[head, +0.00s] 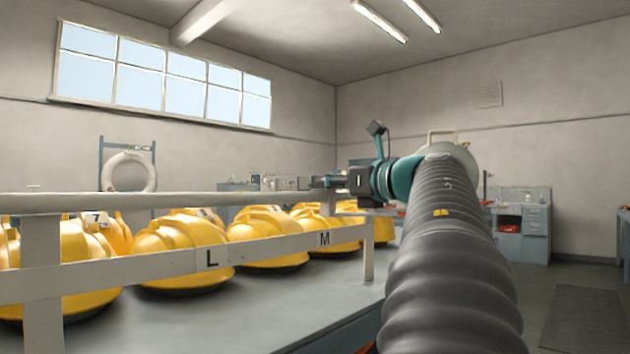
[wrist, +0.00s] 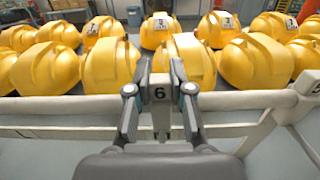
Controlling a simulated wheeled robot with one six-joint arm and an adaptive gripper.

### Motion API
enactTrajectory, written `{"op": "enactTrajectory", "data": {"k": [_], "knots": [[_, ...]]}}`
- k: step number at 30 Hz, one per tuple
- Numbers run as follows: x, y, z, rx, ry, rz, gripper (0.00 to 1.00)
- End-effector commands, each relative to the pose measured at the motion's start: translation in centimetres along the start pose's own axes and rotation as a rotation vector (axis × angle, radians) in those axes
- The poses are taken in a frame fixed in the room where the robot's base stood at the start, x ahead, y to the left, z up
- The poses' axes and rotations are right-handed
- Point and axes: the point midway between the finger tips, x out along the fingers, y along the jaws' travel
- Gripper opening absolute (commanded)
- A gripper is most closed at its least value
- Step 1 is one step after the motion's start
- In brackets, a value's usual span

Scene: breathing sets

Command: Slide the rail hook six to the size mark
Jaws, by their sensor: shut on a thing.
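In the wrist view my gripper (wrist: 160,88) is shut on rail hook six (wrist: 159,95), a pale tag with a black 6, at the white rail (wrist: 75,104). The hook's lower part shows between the fingers. In the head view my gripper (head: 322,182) is at the top rail (head: 200,200), near its far right end; the hook cannot be made out clearly there. The size marks L (head: 212,258) and M (head: 324,239) are black letters on the lower white bar. In the head view my gripper appears above the M.
Several yellow domed sets (head: 180,245) stand on the grey table (head: 270,300) behind the rail, some with number tags. A rail post (head: 368,250) stands at the right end. A white ring (head: 128,172) hangs on a blue frame behind. Open floor (head: 590,320) lies to the right.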

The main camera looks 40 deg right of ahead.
Motion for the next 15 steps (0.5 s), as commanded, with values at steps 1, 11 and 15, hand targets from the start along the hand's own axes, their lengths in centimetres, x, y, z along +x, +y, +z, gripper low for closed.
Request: {"op": "enactTrajectory", "data": {"k": [1,11,15], "knots": [[0.02,0.13,0.07,-0.001,-0.002,0.002,0.00],[-0.08,0.02,0.05,0.000,-0.001,0.000,0.48],[-0.15,-0.03,0.03,0.000,-0.001,-0.002,0.48]]}}
